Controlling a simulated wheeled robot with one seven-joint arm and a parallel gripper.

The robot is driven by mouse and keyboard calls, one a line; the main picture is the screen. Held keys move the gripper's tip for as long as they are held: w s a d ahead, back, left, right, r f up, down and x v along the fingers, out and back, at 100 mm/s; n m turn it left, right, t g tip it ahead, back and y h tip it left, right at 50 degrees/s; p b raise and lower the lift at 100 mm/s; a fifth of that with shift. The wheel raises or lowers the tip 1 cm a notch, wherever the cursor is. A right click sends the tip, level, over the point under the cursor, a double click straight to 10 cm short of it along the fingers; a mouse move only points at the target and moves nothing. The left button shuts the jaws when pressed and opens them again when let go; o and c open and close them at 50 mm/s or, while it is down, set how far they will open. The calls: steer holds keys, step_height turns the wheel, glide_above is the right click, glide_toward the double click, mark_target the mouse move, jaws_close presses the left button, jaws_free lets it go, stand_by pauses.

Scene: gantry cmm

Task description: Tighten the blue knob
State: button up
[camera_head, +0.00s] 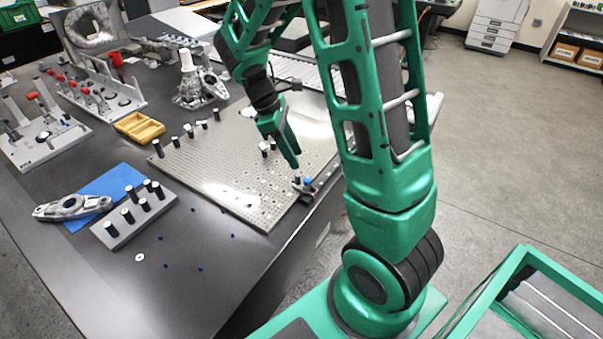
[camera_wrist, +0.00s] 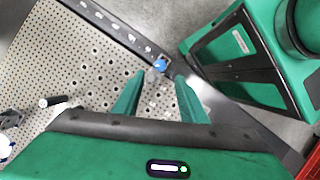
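The blue knob (camera_head: 308,180) sits on a small dark fixture at the near right edge of the perforated metal plate (camera_head: 215,165). In the wrist view the blue knob (camera_wrist: 160,65) shows just beyond the fingertips, roughly centred between them. My gripper (camera_head: 293,165) is above the plate's edge, pointing down beside the knob. In the wrist view my gripper (camera_wrist: 159,77) has its two green fingers spread apart with nothing between them. I cannot tell the exact height gap between fingertips and knob.
Black posts with light tops (camera_head: 266,148) stand on the plate behind my gripper. A grey block with several black pegs (camera_head: 135,214), a blue mat (camera_head: 108,184) and a yellow tray (camera_head: 139,128) lie to the left. The table edge is close to the knob, with open floor beyond.

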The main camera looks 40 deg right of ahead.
mark_target(307, 179)
steer(key=x, duration=0.8)
steer(key=shift+f, duration=0.15)
steer(key=shift+c, duration=0.6)
jaws_close()
